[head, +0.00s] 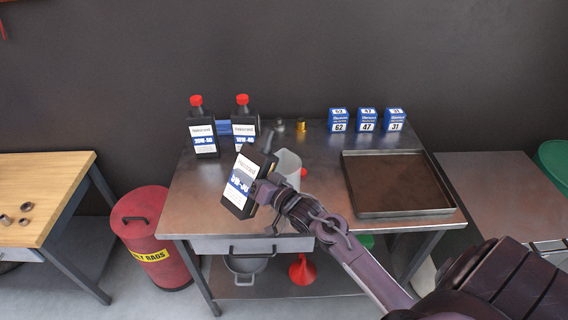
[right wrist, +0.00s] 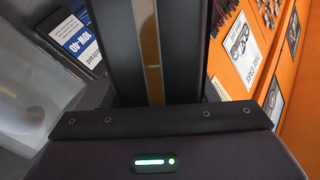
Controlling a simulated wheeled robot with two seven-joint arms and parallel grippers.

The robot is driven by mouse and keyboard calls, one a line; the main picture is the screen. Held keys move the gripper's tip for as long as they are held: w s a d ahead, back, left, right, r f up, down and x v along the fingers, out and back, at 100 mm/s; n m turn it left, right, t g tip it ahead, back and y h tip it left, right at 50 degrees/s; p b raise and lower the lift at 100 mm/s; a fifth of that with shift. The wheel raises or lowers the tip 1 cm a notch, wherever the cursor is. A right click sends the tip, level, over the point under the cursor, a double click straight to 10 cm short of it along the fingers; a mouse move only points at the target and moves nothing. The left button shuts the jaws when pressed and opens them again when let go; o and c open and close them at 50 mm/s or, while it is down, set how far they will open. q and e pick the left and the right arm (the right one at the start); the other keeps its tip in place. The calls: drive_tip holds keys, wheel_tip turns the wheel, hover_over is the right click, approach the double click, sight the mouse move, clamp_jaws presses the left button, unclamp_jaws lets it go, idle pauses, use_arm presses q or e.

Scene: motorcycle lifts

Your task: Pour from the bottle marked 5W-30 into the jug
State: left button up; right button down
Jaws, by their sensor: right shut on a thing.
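The black bottle marked 5W-30 (head: 238,186) is tilted, its top leaning right toward the jug; no red cap shows on its neck. My right gripper (head: 268,190) is shut on the bottle's side and holds it over the table's front left part. The pale jug (head: 289,160) stands just right of and behind the bottle, partly hidden by it and my gripper. The jug also shows at the left of the right wrist view (right wrist: 22,105). Whether the neck is over the jug's mouth, and whether any oil flows, I cannot tell. My left gripper is not in view.
Two red-capped bottles (head: 203,135) (head: 244,122) stand at the back left of the metal table. A small red thing (head: 304,172) is beside the jug. A shallow tray (head: 348,180) lies right; blue boxes (head: 367,121) stand behind it. A red bin (head: 146,230) stands left.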

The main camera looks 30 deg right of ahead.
sight(245, 187)
drive_tip(key=shift+a+f+m+b, duration=0.3)
drive_tip(key=shift+a+m, duration=0.2)
drive_tip(key=shift+m, duration=1.4)
drive_tip(key=shift+s+a+f+b, duration=0.1)
drive_tip(key=shift+a+f+b, duration=0.05)
drive_tip(key=shift+f+b, duration=0.55)
drive_tip(key=shift+s+a+f+b, duration=0.1)
drive_tip(key=shift+a+f+b, duration=0.1)
drive_tip(key=shift+f+b, duration=0.5)
drive_tip(key=shift+a+f+b, duration=0.15)
drive_tip(key=shift+f+b, duration=0.3)
drive_tip(key=shift+f, duration=0.4)
drive_tip(key=shift+a+r, duration=0.1)
drive_tip(key=shift+r, duration=0.05)
drive_tip(key=shift+s+a+r+m, duration=0.1)
drive_tip(key=shift+a+r+m, duration=0.15)
drive_tip(key=shift+m, duration=0.6)
drive_tip(key=shift+s+a+r+m, duration=0.15)
drive_tip(key=shift+a+m, duration=0.2)
drive_tip(key=shift+m, duration=0.5)
drive_tip(key=shift+w+r+p, duration=0.1)
drive_tip(key=shift+p, duration=0.35)
drive_tip(key=shift+w+d+r+m+p, duration=0.1)
drive_tip(key=shift+d+r+m+p, duration=0.5)
drive_tip(key=shift+p, duration=0.55)
idle(0.4)
